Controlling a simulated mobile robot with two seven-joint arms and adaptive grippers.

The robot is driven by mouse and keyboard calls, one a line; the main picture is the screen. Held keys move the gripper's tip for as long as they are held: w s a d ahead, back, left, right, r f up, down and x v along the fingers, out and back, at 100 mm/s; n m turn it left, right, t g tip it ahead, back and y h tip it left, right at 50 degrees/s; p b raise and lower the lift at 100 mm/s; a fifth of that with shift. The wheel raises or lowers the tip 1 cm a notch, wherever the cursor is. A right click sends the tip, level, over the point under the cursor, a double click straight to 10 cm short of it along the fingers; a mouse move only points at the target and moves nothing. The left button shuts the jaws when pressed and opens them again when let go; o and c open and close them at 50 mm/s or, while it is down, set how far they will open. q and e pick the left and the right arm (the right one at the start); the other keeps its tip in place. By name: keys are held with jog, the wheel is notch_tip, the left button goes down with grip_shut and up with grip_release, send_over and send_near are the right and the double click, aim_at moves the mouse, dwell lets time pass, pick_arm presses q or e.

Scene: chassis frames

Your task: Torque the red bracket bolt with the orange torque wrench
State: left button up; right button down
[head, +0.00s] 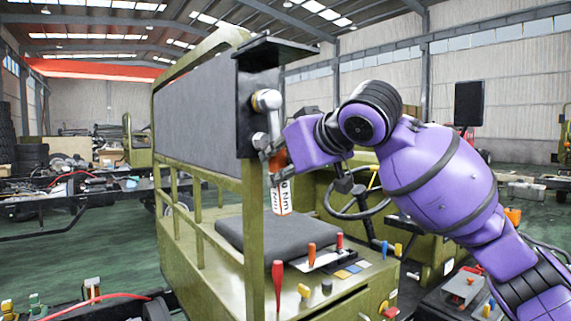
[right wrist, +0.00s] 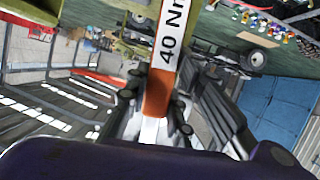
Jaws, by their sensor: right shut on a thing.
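The orange torque wrench (head: 282,197) hangs nearly upright in the head view. Its round steel head is at the top, against the dark bracket (head: 257,72) on the green cab frame. My right gripper (head: 272,153) is shut on its orange part, below the head. In the right wrist view, the wrench's white label (right wrist: 170,32) reads 40 Nm, and the fingers (right wrist: 152,105) sit either side of the orange part. A silver bolt (head: 260,141) shows lower on the bracket. No red bolt head is visible; whether the wrench head sits on one, I cannot tell. My left gripper is not in view.
Below the wrench are a dark seat (head: 270,235), a steering wheel (head: 352,200) and a control panel with a red lever (head: 277,275) and other coloured levers. A green rail (head: 205,240) runs at the left.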

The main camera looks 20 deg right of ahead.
jog(key=shift+s+a+m, duration=0.15)
jog(key=shift+a+m, duration=0.15)
jog(key=shift+a, duration=0.15)
jog(key=shift+r, duration=0.1)
jog(key=shift+s+a+y, duration=0.15)
jog(key=shift+a+y, duration=0.1)
jog(key=shift+y, duration=0.05)
jog(key=shift+w+d+r+n+h, duration=0.1)
jog(key=shift+w+d+n+h, duration=0.2)
jog(key=shift+d, duration=0.35)
jog(key=shift+w+d+r+n+h, duration=0.1)
jog(key=shift+w+d+n+h, duration=0.15)
jog(key=shift+d, duration=0.35)
jog(key=shift+s, duration=0.1)
